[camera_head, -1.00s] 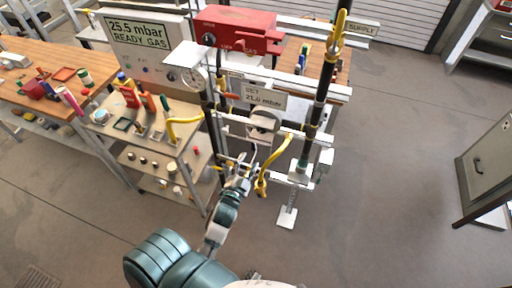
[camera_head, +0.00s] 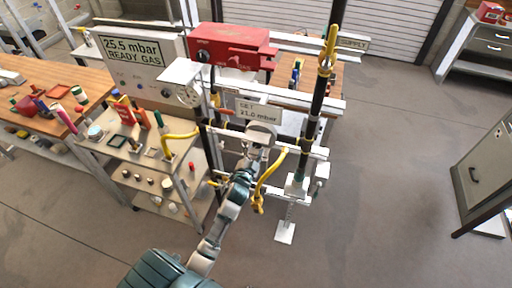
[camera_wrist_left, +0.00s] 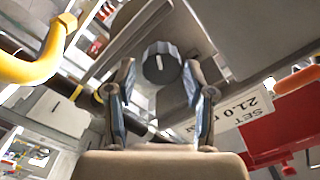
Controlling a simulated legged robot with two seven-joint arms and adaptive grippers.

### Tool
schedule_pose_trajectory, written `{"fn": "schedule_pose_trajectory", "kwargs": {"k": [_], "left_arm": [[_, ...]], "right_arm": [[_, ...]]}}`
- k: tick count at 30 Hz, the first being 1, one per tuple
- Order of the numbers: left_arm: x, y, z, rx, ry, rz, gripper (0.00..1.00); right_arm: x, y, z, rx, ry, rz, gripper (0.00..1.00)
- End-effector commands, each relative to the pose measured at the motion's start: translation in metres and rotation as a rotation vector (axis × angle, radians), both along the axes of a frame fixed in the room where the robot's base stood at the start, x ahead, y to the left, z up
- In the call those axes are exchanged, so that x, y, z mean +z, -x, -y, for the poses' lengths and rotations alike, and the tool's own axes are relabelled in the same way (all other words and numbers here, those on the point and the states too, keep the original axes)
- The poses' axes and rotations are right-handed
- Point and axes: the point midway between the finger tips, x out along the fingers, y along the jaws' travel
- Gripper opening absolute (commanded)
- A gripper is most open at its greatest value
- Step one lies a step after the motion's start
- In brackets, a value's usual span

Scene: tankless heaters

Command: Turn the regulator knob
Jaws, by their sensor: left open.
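The regulator knob (camera_wrist_left: 162,62) is a dark grey ribbed knob with a white mark, seen in the left wrist view just beyond my fingertips. My left gripper (camera_wrist_left: 160,75) is open there, with one finger on each side of the knob in the picture. Whether the fingers touch it cannot be told. In the head view my left gripper (camera_head: 247,164) is just below the pale round regulator body (camera_head: 262,131), and the knob itself is hidden. A sign (camera_head: 256,110) reading "SET 21.0 mbar" is above it. My right gripper is not in view.
A yellow pipe (camera_head: 270,172) runs close to the right of my left gripper. A black vertical supply pipe (camera_head: 318,100) stands farther right. Floor at right is open.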

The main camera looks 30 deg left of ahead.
Motion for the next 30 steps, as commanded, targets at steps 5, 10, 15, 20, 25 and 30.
{"fn": "schedule_pose_trajectory", "kwargs": {"k": [5, 10, 15, 20, 25, 30], "left_arm": [[0.0006, -0.0098, -0.0023, 0.0, 0.0, 0.001, 0.53], [0.0003, -0.0103, -0.0024, -0.001, 0.0, 0.001, 0.53], [0.0003, -0.0102, -0.0023, -0.001, 0.0, 0.001, 0.31], [-0.0003, -0.0103, -0.002, -0.001, 0.0, 0.0, 0.08], [-0.0004, -0.0103, -0.0017, -0.001, 0.012, 0.001, 0.08], [0.0, -0.0103, -0.0017, -0.001, 0.063, 0.013, 0.08]], "right_arm": [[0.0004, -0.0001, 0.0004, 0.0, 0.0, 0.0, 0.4], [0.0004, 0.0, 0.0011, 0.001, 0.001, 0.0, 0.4], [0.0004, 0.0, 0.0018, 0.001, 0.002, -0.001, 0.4], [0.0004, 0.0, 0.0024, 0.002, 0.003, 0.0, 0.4], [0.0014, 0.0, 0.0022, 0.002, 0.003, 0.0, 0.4], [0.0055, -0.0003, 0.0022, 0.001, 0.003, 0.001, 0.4]]}}
